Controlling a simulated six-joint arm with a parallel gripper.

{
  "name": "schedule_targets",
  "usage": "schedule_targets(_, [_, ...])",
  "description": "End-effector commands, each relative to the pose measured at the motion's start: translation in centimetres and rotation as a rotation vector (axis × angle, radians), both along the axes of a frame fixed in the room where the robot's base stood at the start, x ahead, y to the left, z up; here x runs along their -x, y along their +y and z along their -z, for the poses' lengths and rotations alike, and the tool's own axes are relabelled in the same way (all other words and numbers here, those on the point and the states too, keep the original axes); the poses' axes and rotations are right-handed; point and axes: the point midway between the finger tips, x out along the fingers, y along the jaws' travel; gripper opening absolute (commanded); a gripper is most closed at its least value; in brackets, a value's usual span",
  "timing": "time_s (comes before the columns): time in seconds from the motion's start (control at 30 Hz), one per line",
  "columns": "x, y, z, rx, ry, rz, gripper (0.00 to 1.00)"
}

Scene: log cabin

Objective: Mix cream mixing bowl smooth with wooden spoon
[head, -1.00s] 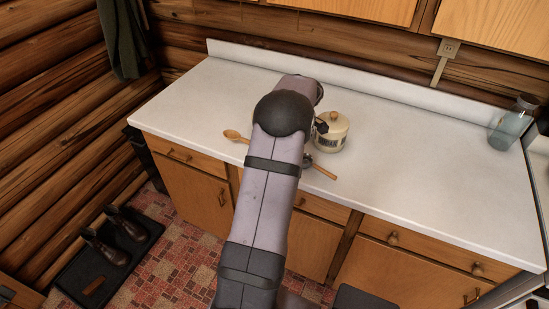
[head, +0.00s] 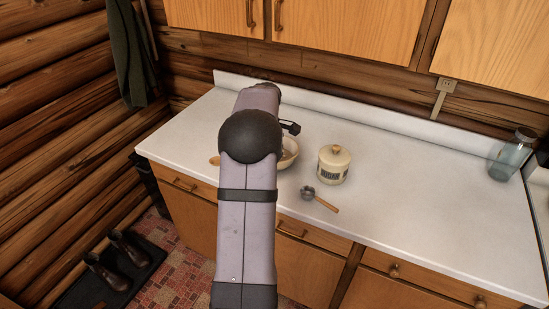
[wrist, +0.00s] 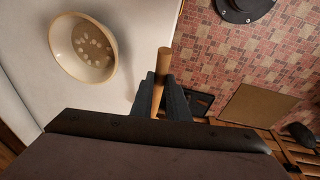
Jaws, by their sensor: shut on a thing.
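The cream mixing bowl (head: 289,151) stands on the counter, partly hidden behind my arm in the head view. In the wrist view the bowl (wrist: 113,62) is at the upper left, with pale lumps inside. The wooden spoon (wrist: 163,62) has its handle between the fingers of my gripper (wrist: 164,90), which is shut on it. The handle end shows past the fingertips, beside the bowl and apart from it. In the head view a small rounded end of the spoon (head: 214,161) shows left of my arm. The gripper's fingers are hidden there.
A lidded cream canister (head: 334,167) stands right of the bowl. A metal scoop with a wooden handle (head: 322,201) lies near the counter's front edge. A glass jar (head: 511,157) is at the far right. The right half of the white counter (head: 430,200) is mostly clear.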

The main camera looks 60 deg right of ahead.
Motion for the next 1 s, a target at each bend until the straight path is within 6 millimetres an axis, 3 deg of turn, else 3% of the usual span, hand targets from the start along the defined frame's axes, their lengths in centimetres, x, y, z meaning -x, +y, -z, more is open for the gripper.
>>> schedule_targets(0.03, [-1.4, 0.8, -1.8, 0.013, 0.030, -0.030, 0.00])
schedule_targets(0.1, [-2.8, 1.3, -2.5, 0.037, 0.067, -0.059, 0.00])
schedule_targets(0.23, [-3.8, 1.8, -3.4, 0.078, 0.133, -0.126, 0.00])
schedule_targets(0.37, [-3.5, 1.1, -4.1, 0.125, 0.194, -0.210, 0.00])
schedule_targets(0.47, [-2.3, -0.7, -5.1, 0.177, 0.252, -0.281, 0.00])
schedule_targets(0.67, [1.3, -6.5, -7.0, 0.275, 0.355, -0.358, 0.00])
schedule_targets(0.8, [3.8, -10.7, -9.6, 0.338, 0.421, -0.376, 0.00])
schedule_targets(1.0, [5.8, -14.6, -13.6, 0.408, 0.506, -0.390, 0.00])
